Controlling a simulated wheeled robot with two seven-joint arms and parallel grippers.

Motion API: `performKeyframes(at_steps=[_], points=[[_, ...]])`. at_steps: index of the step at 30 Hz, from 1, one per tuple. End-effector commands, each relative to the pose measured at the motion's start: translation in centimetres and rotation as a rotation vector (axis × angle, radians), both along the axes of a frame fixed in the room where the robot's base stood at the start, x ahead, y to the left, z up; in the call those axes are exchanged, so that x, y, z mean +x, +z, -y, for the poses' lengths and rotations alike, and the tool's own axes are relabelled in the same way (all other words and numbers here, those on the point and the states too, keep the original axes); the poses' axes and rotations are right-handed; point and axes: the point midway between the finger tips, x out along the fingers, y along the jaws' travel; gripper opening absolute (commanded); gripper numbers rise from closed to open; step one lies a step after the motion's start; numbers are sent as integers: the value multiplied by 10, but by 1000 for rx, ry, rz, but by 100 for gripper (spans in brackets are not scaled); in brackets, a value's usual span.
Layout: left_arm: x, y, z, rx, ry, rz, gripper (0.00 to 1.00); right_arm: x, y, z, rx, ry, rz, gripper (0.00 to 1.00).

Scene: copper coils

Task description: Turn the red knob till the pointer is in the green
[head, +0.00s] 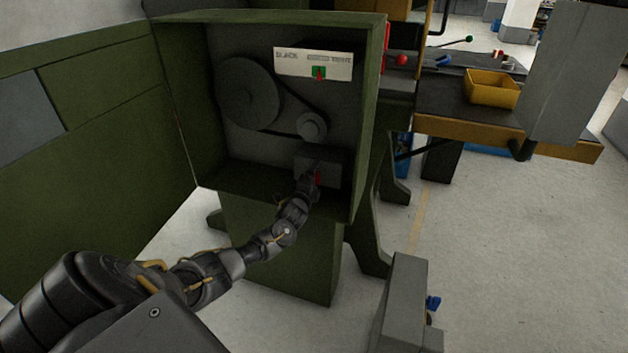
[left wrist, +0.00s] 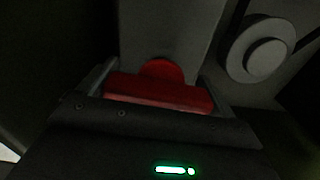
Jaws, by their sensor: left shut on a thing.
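The red knob (head: 317,178) sits on a grey block low inside the open green cabinet. My left gripper (head: 308,181) reaches into the cabinet and is shut on the knob. In the left wrist view the red knob (left wrist: 158,94) has a wide bar lying between the two fingers, with a rounded part behind it. A white scale plate (head: 290,62) is at the top of the cabinet, with a green patch (head: 313,71) on it. The red pointer (head: 319,75) stands in front of the green patch, its tip appearing within it. My right gripper is not in view.
A large dark pulley (head: 248,94) and a smaller one (head: 311,127), joined by a belt, are above the knob. The cabinet's side walls and lower lip surround my left gripper. A bench with a yellow bin (head: 491,89) stands at the right.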

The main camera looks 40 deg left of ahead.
Motion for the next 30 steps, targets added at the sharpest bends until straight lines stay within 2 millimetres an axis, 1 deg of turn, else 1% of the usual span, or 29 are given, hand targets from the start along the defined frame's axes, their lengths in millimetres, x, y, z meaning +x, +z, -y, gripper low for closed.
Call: performKeyframes(at_steps=[1,2,3,4,11,14,15,17,18,21,27,30], points=[[0,0,1,-1,-2,1,68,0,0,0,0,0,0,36],[0,0,1,-1,-2,1,92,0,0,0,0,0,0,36],[0,0,1,-1,-2,1,97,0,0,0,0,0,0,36],[0,0,1,-1,-2,1,100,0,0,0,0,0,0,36],[-1,0,0,-2,0,1,100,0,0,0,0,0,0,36],[-8,0,2,-1,0,-1,100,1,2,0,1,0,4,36],[-13,0,4,-1,-1,0,100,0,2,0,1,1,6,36],[-23,0,8,-2,-2,-2,100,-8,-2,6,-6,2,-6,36],[-30,0,10,-3,-2,-1,100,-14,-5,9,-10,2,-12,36],[-50,0,18,-1,-3,-1,100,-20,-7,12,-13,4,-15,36],[-83,0,30,-2,-4,-1,100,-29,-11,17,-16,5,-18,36],[-93,0,34,-1,-3,-1,100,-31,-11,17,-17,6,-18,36]])
